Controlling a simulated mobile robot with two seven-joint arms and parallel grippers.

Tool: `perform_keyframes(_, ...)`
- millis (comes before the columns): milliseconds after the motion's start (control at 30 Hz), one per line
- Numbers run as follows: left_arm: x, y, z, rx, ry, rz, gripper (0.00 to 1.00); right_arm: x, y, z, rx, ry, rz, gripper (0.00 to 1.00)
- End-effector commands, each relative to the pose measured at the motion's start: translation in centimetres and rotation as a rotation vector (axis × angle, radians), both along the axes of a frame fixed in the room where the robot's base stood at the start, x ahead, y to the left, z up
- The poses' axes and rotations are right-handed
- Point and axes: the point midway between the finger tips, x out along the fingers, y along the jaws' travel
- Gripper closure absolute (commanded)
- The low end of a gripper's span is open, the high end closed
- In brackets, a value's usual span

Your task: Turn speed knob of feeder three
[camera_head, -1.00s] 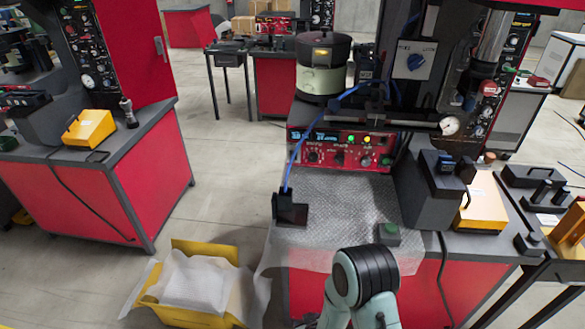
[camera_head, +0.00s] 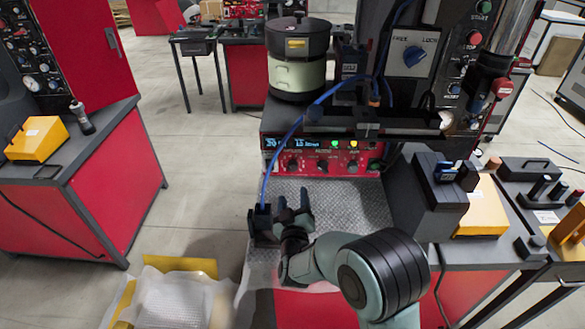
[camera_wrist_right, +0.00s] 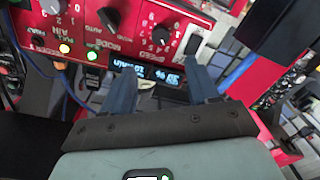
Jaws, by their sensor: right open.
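The feeder's red control panel (camera_head: 310,155) has a lit display (camera_head: 287,142) on its left and a row of black knobs below. The leftmost is the speed knob (camera_head: 293,166). My right gripper (camera_head: 293,200) is open and empty, in front of and below the panel, apart from the knob. Its two fingers (camera_wrist_right: 163,92) point toward the panel and partly cover the display. My left gripper is not in view.
A bowl feeder (camera_head: 298,70) stands behind the panel. A blue hose (camera_head: 275,165) runs down to a black block (camera_head: 263,224) close left of my gripper. A black box (camera_head: 432,200) and yellow box (camera_head: 485,208) stand at right. The metal plate before the panel is mostly clear.

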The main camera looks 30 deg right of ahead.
Motion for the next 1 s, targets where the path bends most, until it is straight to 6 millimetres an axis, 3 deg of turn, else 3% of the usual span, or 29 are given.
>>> perform_keyframes(500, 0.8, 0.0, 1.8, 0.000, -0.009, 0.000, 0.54, 8.9, -4.8, 0.1, -0.002, 0.001, 0.000, 0.40)
perform_keyframes(700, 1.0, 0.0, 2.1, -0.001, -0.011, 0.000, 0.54, 10.3, -5.6, 0.0, -0.001, 0.001, 0.001, 0.40)
perform_keyframes(1000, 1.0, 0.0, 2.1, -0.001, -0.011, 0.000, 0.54, 10.4, -5.7, 0.0, 0.001, 0.001, 0.000, 0.40)
